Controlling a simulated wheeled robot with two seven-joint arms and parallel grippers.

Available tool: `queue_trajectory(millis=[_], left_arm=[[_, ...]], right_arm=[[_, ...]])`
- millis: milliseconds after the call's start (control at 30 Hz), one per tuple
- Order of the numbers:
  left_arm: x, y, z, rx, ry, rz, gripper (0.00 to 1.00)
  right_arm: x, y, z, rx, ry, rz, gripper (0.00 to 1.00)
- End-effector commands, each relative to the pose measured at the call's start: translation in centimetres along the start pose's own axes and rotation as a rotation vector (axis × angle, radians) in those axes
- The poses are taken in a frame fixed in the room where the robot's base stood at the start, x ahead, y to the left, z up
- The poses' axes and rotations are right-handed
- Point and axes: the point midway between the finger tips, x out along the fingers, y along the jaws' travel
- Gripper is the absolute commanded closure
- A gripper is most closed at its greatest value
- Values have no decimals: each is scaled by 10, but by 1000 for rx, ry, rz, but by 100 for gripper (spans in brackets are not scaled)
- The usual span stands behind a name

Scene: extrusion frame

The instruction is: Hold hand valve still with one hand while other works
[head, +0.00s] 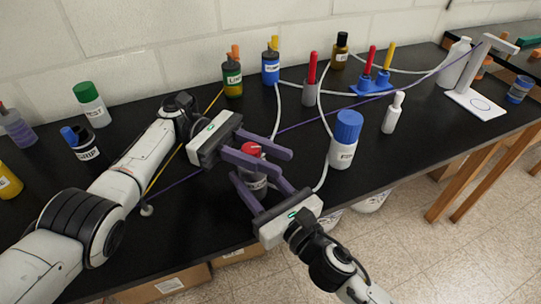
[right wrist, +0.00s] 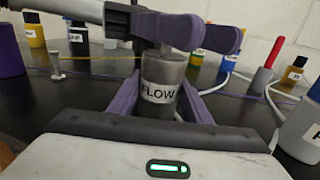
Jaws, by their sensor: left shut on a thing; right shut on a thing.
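The hand valve is a grey cylinder with a red knob (head: 251,149) on top. Its body (right wrist: 162,78) carries a "FLOW" label in the right wrist view. My left gripper (head: 282,164) comes in from the left and is shut on the red knob, with its purple fingers on either side. In the right wrist view the left fingers (right wrist: 190,30) cross above the body and hide the knob. My right gripper (head: 253,172) is shut on the valve body from the front, one finger on each side. The valve looks upright.
Several labelled bottles and colored-handled valves stand around on the black bench, including a blue-capped bottle (head: 345,140) right of the valve. White tubing (head: 324,120) and a purple line run across the bench. A white stand (head: 476,100) is at the far right. The bench's front edge is close.

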Motion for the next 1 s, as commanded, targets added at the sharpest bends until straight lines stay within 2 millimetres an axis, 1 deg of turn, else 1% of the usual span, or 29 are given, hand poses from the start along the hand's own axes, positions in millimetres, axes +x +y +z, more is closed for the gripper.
queue_trajectory(millis=[233,267,300,367,633,767,867,967,1000], left_arm=[[0,0,-1,-3,0,2,95],[0,0,-1,-3,0,2,70],[0,0,-1,-3,0,2,63],[0,0,-1,-3,0,1,54],[0,0,0,-1,-1,-1,54],[1,0,5,1,-1,-2,54],[1,0,14,2,-2,-3,54],[0,-1,27,4,0,-1,54],[0,0,37,6,0,-2,54]], right_arm=[[0,2,0,3,-1,5,81],[0,2,0,3,-1,4,81],[0,2,0,3,-1,4,81],[0,2,0,3,-1,4,81],[0,0,0,2,0,1,81],[0,0,0,2,0,0,81],[0,0,0,2,0,-1,81],[0,0,0,2,0,-1,81],[0,0,0,2,0,-1,81]])
